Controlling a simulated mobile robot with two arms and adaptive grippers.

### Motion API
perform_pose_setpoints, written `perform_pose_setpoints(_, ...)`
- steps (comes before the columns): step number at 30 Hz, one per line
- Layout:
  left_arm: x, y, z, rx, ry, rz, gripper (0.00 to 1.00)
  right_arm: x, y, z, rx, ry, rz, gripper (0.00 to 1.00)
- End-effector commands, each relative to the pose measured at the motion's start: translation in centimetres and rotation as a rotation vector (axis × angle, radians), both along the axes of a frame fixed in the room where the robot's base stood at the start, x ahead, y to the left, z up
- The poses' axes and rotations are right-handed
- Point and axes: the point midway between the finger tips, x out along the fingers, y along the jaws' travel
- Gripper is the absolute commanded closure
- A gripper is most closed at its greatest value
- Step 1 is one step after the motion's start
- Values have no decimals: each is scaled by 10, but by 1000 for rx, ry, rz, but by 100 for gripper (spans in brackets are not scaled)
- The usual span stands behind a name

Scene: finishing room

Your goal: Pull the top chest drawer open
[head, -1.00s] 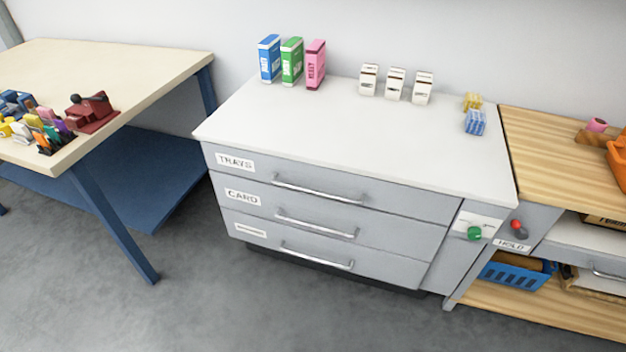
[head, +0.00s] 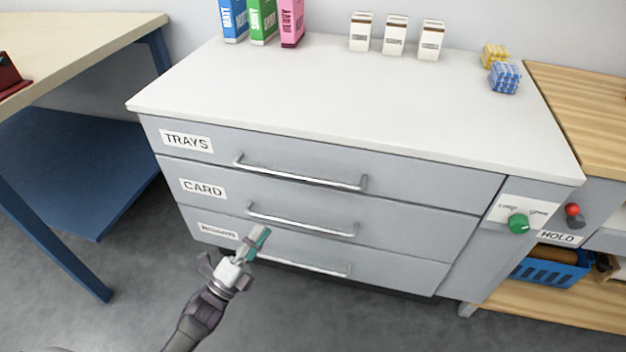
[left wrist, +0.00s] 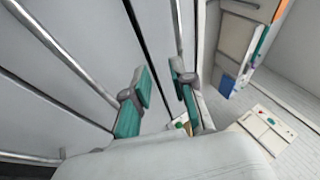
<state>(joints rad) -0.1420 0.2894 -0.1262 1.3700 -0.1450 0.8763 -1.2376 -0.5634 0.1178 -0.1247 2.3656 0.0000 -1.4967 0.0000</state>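The grey chest's top drawer (head: 420,184), labelled TRAYS, is flush with the front, with a silver bar handle (head: 300,177) across it. My left gripper (head: 258,240) is low in front of the chest, appearing over the bottom drawer, below the top handle and apart from it. In the left wrist view its two teal-tipped fingers (left wrist: 164,84) stand apart with nothing held between them. Silver handle bars (left wrist: 62,48) show in that view; I cannot tell which drawers they belong to. My right gripper is not in view.
The CARD drawer (head: 408,219) and bottom drawer (head: 390,267) are also shut. A green knob (head: 518,223) is on the chest's right panel. Boxes (head: 290,24) stand at the back of the white top (head: 300,95). A blue-legged table (head: 75,42) is left.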

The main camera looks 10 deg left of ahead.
Motion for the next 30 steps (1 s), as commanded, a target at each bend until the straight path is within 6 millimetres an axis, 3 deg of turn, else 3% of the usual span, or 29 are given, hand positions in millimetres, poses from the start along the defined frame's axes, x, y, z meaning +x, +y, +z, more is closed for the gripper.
perform_pose_setpoints(3,-4,-4,15,51,-118,-4,75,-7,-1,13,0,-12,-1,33)
perform_pose_setpoints(8,0,-8,29,68,-159,-4,75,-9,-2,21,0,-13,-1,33)
perform_pose_setpoints(24,78,-50,81,63,-155,-5,75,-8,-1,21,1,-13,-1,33)
perform_pose_setpoints(30,95,-59,91,64,-152,-4,75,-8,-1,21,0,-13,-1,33)
